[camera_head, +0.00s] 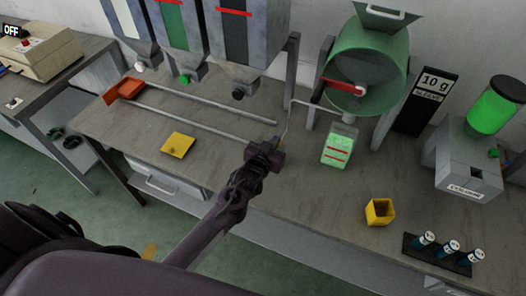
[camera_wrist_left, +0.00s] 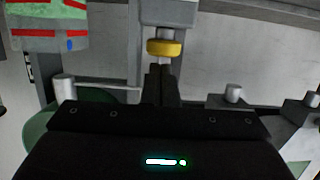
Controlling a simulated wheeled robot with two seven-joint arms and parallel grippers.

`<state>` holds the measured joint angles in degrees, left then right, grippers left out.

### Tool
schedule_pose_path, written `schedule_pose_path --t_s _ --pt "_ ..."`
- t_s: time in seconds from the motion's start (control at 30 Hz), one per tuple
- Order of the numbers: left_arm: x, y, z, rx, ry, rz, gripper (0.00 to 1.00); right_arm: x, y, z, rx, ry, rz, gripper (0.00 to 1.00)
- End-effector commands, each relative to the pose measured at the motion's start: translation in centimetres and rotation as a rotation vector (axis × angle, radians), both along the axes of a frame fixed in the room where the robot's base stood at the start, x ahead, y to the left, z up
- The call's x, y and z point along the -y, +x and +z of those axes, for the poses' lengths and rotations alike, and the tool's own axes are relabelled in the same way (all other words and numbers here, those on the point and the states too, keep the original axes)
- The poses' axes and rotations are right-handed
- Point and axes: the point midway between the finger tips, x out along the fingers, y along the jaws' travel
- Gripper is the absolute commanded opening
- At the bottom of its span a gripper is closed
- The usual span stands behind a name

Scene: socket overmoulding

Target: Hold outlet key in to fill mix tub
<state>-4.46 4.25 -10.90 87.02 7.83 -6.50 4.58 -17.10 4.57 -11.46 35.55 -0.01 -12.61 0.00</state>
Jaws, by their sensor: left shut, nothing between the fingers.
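My left gripper (camera_head: 265,156) is shut and empty, low over the front of the bench, left of the clear tub. The tub (camera_head: 338,146), with pale green contents and red level lines, stands below the green drum; a similar red-lined container shows at the upper left of the left wrist view (camera_wrist_left: 48,28). In that view, a yellow round key (camera_wrist_left: 164,48) on a grey block is straight ahead of the closed fingertips (camera_wrist_left: 160,70). I cannot tell whether they touch it. The key is not clear in the head view. My right gripper is not in view.
Hoppers (camera_head: 240,30) hang over the bench's back, with a green drum (camera_head: 368,68) to their right. A yellow cup (camera_head: 380,211), a dark rack of vials (camera_head: 440,254) and a grey dispenser (camera_head: 468,165) stand right. A yellow square (camera_head: 178,145) and orange scoop (camera_head: 126,88) lie left.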

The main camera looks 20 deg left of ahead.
Motion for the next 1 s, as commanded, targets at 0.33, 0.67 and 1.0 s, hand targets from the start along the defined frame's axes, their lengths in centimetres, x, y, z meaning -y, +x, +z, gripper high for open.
schedule_pose_path --t_s 0.33,0.67,1.0 --pt "-0.4 -5.5 2.8 0.013 0.0 0.002 0.0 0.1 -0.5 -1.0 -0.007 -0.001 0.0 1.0" --pt "-0.6 -8.9 4.1 0.018 -0.001 0.004 0.0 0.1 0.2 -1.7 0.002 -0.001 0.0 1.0" --pt "-0.6 -9.0 4.3 0.019 -0.001 0.005 0.0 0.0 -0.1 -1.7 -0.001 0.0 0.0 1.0"
